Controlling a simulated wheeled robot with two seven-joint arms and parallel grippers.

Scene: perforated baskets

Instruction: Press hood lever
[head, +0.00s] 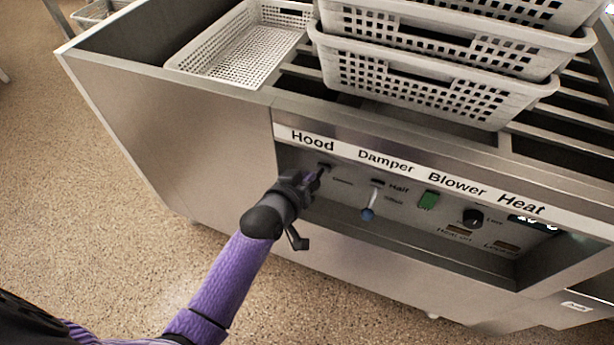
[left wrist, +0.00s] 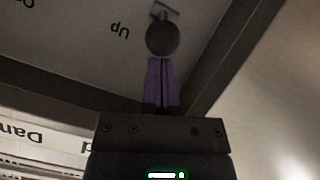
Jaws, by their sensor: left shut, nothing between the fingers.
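The hood lever (head: 325,166) sits on the recessed control panel under the "Hood" label. My left gripper (head: 316,176) is at the lever and partly covers it in the head view. In the left wrist view the lever's dark round knob (left wrist: 162,39) is straight ahead of the fingertips, beside an upside-down "Up" marking. The purple fingers of my left gripper (left wrist: 161,62) are together and empty, with their tips at the knob's edge. I cannot tell whether they touch it. My right gripper is not in view.
Right of the lever are the blue-tipped damper lever (head: 368,213), the green blower switch (head: 428,200) and the black heat knob (head: 473,217). White perforated baskets (head: 420,88) are stacked on the metal unit (head: 180,130) above. A ledge runs below the panel.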

